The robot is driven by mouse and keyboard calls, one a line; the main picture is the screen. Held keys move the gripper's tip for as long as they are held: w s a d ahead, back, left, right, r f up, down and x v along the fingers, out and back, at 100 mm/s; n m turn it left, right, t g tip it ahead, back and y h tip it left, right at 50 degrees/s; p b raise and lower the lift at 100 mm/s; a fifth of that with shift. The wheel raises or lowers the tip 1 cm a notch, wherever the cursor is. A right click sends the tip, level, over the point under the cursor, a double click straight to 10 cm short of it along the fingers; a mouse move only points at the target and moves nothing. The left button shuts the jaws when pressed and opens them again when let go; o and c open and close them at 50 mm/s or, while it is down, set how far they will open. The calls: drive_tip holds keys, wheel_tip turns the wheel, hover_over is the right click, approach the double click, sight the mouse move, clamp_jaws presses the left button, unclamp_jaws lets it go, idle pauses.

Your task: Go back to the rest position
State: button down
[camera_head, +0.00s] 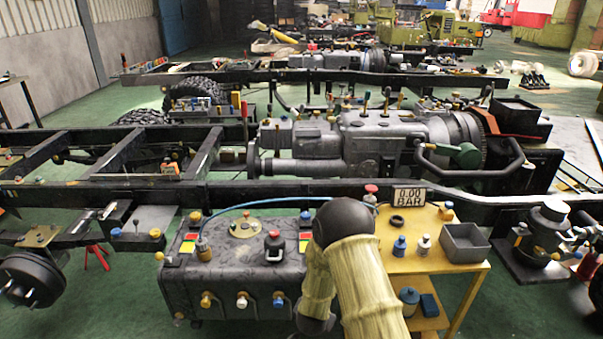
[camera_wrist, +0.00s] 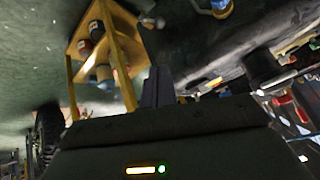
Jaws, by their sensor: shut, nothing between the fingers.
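My gripper (camera_wrist: 157,88) shows in the wrist view as dark fingers pressed together, shut and empty. Nothing touches its tips there. In the head view my arm rises at the bottom middle, and my gripper is hidden from that view. The wrist view is tilted. It shows a yellow table (camera_wrist: 130,60) to the left of my fingers and the grey tank (camera_wrist: 215,45) to their right.
In the head view the grey tank (camera_head: 225,270) with coloured valves stands left of my arm. The yellow table (camera_head: 445,262) with bottles, a grey tray (camera_head: 465,241) and a gauge sign (camera_head: 409,196) stands right. A dark chassis rail (camera_head: 260,190) runs behind them. Green floor shows at left.

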drive_tip(key=s+d+r+n+g+y, duration=0.1)
drive_tip(key=s+d+r+n, duration=0.15)
drive_tip(key=r, duration=0.55)
drive_tip(key=s+d+r+n+g+y, duration=0.1)
drive_tip(key=s+d+r, duration=0.1)
drive_tip(key=s+r, duration=0.35)
drive_tip(key=s+d+r+n+g+h+p, duration=0.1)
drive_tip(key=s+d+r+g, duration=0.15)
drive_tip(key=s+r, duration=0.4)
drive_tip(key=s+d+r+n+g, duration=0.1)
drive_tip(key=s+d+r, duration=0.3)
drive_tip(key=s+r, duration=0.25)
wheel_tip(320, 180, up, 13)
drive_tip(key=p, duration=1.3)
drive_tip(key=shift+p, duration=0.4)
drive_tip(key=shift+s+t, duration=0.1)
drive_tip(key=shift+t, duration=0.15)
